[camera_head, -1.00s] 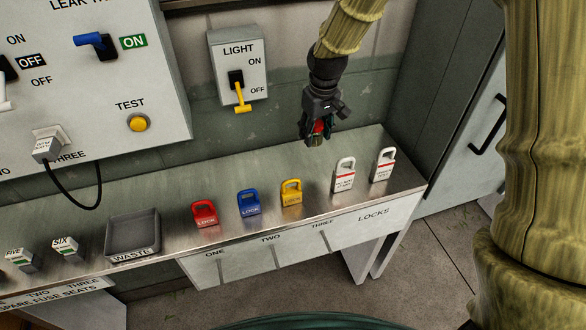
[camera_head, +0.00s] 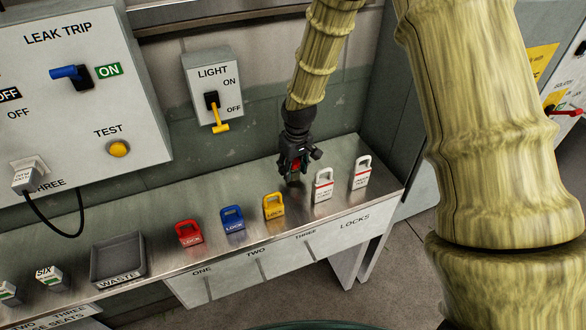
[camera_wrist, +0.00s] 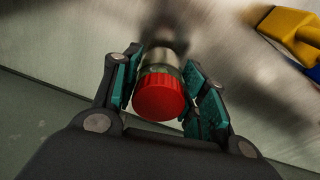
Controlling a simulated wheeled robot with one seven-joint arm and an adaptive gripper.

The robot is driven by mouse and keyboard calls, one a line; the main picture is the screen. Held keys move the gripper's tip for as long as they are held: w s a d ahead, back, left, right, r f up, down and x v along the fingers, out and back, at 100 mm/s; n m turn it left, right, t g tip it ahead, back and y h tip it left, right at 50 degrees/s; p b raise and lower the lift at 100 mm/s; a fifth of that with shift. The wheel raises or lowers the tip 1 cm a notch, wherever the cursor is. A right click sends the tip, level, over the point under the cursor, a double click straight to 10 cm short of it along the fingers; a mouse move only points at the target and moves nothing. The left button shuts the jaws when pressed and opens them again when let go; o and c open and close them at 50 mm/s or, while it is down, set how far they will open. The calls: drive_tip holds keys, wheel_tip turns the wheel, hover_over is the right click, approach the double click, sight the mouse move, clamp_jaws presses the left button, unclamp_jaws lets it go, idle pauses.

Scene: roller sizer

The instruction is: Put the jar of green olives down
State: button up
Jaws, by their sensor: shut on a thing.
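The jar of green olives shows in the wrist view as a red ribbed lid (camera_wrist: 160,97) with a greenish glass body beyond it. My gripper (camera_wrist: 165,85) is shut on the jar, with a teal pad on each side of it. In the head view my gripper (camera_head: 293,172) points down at the back of the steel bench (camera_head: 230,180), behind the yellow padlock and the nearer white padlock. A bit of red shows between the fingers there. The jar's base is low over the bench; I cannot tell whether it touches.
A yellow padlock (camera_head: 273,206), blue padlock (camera_head: 232,219) and red padlock (camera_head: 188,233) stand left of my gripper. Two white padlocks (camera_head: 323,186) (camera_head: 361,172) stand to its right. A grey waste tray (camera_head: 118,260) is further left. The light switch box (camera_head: 213,88) hangs on the wall behind.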

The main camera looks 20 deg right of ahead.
drive_tip(key=shift+f, duration=0.65)
drive_tip(key=shift+f, duration=0.1)
drive_tip(key=o, duration=1.2)
drive_tip(key=shift+r, duration=0.2)
